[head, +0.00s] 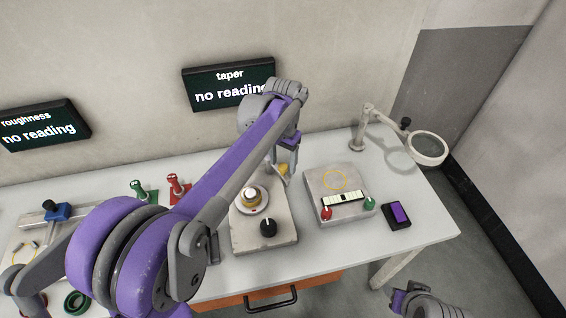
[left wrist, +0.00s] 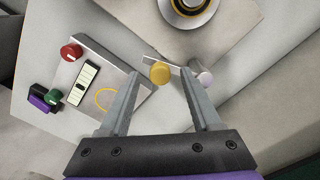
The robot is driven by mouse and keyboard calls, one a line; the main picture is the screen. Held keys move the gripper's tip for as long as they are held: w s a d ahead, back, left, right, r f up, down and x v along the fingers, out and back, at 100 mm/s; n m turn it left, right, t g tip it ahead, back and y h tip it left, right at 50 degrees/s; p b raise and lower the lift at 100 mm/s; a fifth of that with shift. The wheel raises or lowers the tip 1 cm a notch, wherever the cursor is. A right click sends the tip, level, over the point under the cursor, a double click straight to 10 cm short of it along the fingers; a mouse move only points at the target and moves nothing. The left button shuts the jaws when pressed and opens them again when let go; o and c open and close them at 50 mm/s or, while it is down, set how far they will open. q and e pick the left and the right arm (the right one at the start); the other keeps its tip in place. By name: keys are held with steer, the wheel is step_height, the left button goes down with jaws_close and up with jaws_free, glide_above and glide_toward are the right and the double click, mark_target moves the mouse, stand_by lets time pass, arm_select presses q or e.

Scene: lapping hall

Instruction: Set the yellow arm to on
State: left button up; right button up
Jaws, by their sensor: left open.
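The yellow arm is a short lever with a round yellow knob (left wrist: 160,72) and a pale pivot post (left wrist: 203,76) in the left wrist view. In the head view its yellow end (head: 283,168) shows at the back right corner of the grey machine (head: 266,236) with a round spindle and black knob. My left gripper (head: 285,162) is open over this corner. In the left wrist view the yellow knob appears between the fingertips; contact cannot be told. My right gripper (head: 405,296) is partly in view at the lower right, away from the table.
Right of the machine is a grey block (head: 320,184) with a red knob (head: 326,214) and a green knob (head: 370,203). A purple-topped box (head: 398,216) and magnifier (head: 427,148) stand further right. Two wall screens show no reading.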

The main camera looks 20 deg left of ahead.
arm_select(q)
steer(key=shift+f, duration=0.35)
jaws_close()
stand_by(1.2)
